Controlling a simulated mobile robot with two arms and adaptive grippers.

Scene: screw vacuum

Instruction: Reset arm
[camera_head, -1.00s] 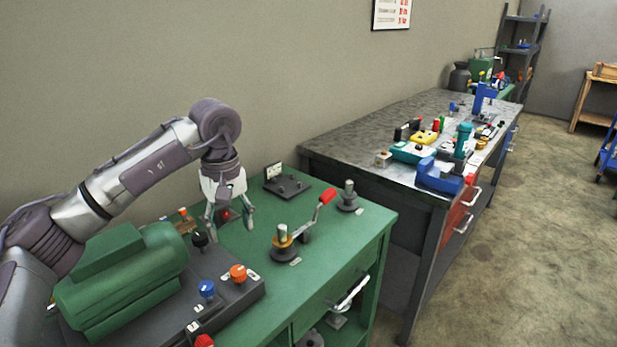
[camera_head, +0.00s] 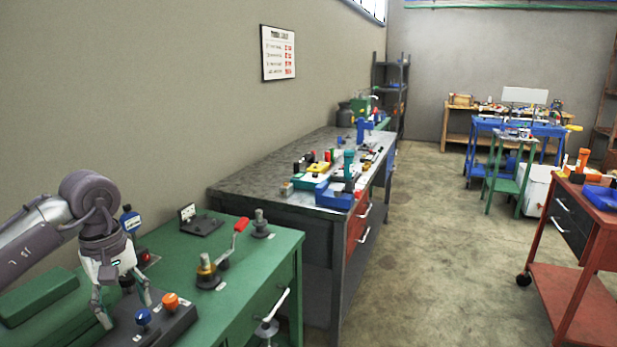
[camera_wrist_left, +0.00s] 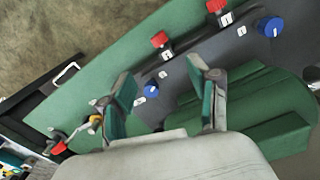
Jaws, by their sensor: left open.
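My left gripper (camera_head: 122,306) is open and empty in the head view, beside the dark control panel (camera_head: 170,329) on the green workbench (camera_head: 262,268). In the wrist view its two fingers (camera_wrist_left: 165,108) stand apart above the bench and panel, with nothing between them. The panel carries an orange knob (camera_head: 170,300) and a blue knob (camera_head: 143,317). A black knob shows close behind the fingers. The green motor-like machine (camera_head: 40,300) lies left of the gripper, partly cut off. My right gripper is in neither view.
A red-handled crank (camera_head: 241,224) and a dark post (camera_head: 260,222) stand on the green bench. A grey metal table (camera_head: 262,168) with several tools stands behind it. A red cart (camera_head: 590,273) is at the right. The floor between is clear.

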